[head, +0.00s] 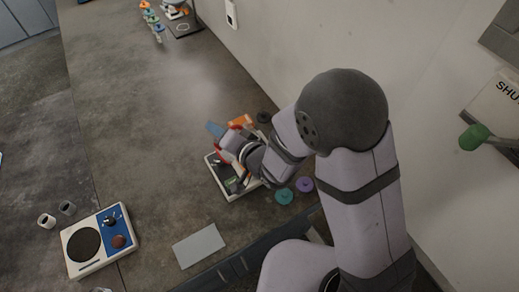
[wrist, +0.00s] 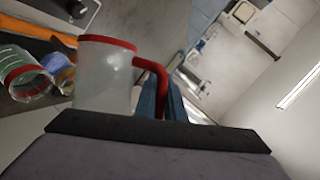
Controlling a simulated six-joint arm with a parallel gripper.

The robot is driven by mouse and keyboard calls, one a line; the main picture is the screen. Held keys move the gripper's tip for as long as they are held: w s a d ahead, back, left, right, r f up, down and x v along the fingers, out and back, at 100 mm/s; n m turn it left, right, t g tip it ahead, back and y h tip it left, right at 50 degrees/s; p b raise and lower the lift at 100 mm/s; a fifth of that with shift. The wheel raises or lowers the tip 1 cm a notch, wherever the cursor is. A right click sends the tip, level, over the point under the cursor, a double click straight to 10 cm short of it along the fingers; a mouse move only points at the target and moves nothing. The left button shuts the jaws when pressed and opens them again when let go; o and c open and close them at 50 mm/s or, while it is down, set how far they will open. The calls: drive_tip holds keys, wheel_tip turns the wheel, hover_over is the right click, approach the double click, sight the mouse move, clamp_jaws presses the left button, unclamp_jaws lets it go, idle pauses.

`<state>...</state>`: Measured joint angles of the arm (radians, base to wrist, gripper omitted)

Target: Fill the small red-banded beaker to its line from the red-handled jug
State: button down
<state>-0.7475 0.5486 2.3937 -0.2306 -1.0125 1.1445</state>
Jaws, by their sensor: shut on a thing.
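The jug (wrist: 105,80) is pale and translucent, with a red rim and a red handle. My gripper (wrist: 165,97) is shut on its handle, between two blue fingers. The jug's lower part is hidden behind the gripper body, and its contents cannot be made out. A clear beaker with a red band (wrist: 28,88) is left of the jug in the wrist view, apart from it in the picture. In the head view my gripper (head: 224,141) is over the far side of a white-rimmed tray (head: 214,177), with red parts beside it; my arm hides much there.
A second beaker with a blue and orange look (wrist: 65,78) is beside the red-banded one. Teal (head: 284,196) and purple (head: 304,184) discs lie right of the tray. A device with a blue panel (head: 118,228) and a grey plate (head: 199,246) are nearer.

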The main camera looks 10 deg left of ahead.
drive_tip(key=shift+s+a+f+n+t+h, duration=0.1)
drive_tip(key=shift+s+a+n+t+h, duration=0.1)
drive_tip(key=shift+a+n+h, duration=0.15)
drive_tip(key=shift+s+a+f+n+t+h, duration=0.1)
drive_tip(key=shift+s+n+h, duration=0.15)
drive_tip(key=shift+n, duration=0.2)
drive_tip(key=shift+w, duration=0.1)
drive_tip(key=s+a+f+n+t+h+b, duration=0.1)
drive_tip(key=a+f+n+b, duration=0.1)
drive_tip(key=f, duration=0.5)
drive_tip(key=s+a+f+n+t+h+b, duration=0.2)
drive_tip(key=f+n+b, duration=0.2)
drive_tip(key=f+b, duration=0.2)
drive_tip(key=shift+s+f, duration=0.3)
drive_tip(key=shift+f, duration=0.35)
drive_tip(key=shift+h, duration=0.3)
